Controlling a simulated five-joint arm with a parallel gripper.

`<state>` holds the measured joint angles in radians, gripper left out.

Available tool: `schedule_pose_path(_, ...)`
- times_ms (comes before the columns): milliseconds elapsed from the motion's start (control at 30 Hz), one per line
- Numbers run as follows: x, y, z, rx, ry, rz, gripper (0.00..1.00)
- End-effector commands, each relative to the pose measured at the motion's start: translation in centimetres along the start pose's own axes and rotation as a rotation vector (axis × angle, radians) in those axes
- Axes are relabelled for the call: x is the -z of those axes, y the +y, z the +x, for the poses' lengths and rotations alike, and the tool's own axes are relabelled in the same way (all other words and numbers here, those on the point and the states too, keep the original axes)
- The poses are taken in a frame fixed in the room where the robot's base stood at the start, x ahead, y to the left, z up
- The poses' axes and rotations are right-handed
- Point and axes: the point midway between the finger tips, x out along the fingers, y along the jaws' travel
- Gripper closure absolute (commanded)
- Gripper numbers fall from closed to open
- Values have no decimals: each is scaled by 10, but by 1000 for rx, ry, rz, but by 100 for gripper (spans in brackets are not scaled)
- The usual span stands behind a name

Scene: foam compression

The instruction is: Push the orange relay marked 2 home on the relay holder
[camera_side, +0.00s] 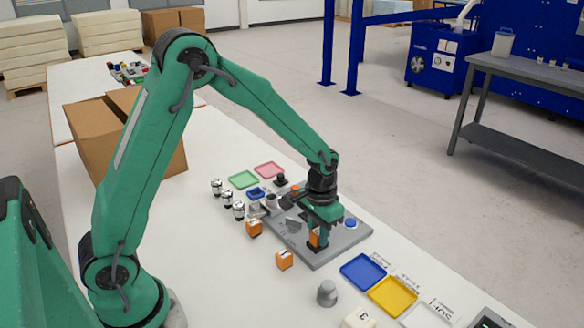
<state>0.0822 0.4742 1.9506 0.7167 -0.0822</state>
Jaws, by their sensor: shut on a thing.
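My gripper (317,240) points down over the grey fixture plate (347,238) on the white table. It is shut on an orange relay (314,238), which stands upright between the fingers at the plate's front part. The fingers partly hide this relay, and I cannot read a number on it. The relay holder under it is hidden or too small to make out, so I cannot tell how deep the relay sits. Two other orange relays, one left of the plate (254,228) and one nearer the camera (284,260), stand on the table.
A blue button (351,223) is at the plate's right. Blue (362,272) and yellow (392,296) trays lie in front right, with a grey knob-like piece (326,293) beside them. Several small jars (228,198) stand left. Green (243,180) and pink (271,170) trays lie behind.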

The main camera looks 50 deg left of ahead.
Motion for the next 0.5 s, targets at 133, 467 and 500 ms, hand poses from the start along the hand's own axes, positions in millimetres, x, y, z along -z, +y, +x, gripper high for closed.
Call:
schedule_pose_path(133, 0, 0, 0, 0, 0, 0, 100)
schedule_pose_path(467, 0, 0, -2, 0, 1, 0, 100)
schedule_pose_path(500, 0, 0, -4, 0, 1, 0, 100)
